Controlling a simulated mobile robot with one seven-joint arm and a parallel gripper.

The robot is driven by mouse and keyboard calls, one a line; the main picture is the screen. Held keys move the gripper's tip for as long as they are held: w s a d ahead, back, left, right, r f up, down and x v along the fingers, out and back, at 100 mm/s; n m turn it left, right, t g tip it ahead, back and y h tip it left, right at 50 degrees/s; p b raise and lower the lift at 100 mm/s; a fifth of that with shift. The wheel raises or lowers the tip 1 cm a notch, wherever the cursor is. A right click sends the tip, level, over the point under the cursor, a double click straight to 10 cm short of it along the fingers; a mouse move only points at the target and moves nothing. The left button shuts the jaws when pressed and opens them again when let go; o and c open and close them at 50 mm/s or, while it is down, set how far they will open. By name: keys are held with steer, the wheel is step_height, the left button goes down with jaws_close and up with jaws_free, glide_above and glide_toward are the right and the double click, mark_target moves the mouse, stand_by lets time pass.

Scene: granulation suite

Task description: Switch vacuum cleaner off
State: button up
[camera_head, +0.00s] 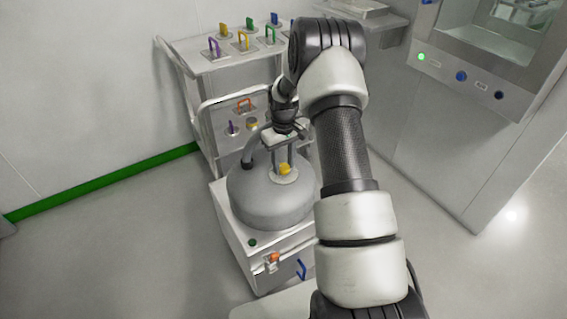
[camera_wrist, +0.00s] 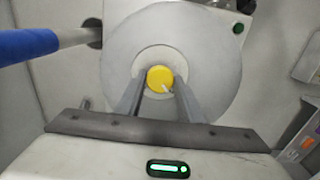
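The vacuum cleaner (camera_head: 262,203) has a grey domed top on a pale box-shaped body. A yellow round knob (camera_head: 285,169) sits on a pale disc on the dome; it also shows in the wrist view (camera_wrist: 160,79), with a pale pointer mark toward the lower right. My gripper (camera_head: 281,164) reaches down over the dome from behind the knob. In the wrist view my two fingers (camera_wrist: 160,84) are apart, one on each side of the knob, with narrow gaps beside it. A green round button (camera_head: 252,242) is on the body's front corner.
A rack (camera_head: 222,63) with coloured handles stands behind. A cabinet (camera_head: 480,130) with buttons is at right. The floor at left is clear.

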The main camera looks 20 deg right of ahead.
mark_target(283, 167)
steer(key=o, duration=0.4)
steer(key=shift+r, duration=0.1)
step_height(283, 167, up, 17)
steer(key=p, duration=0.3)
steer(key=shift+r, duration=0.15)
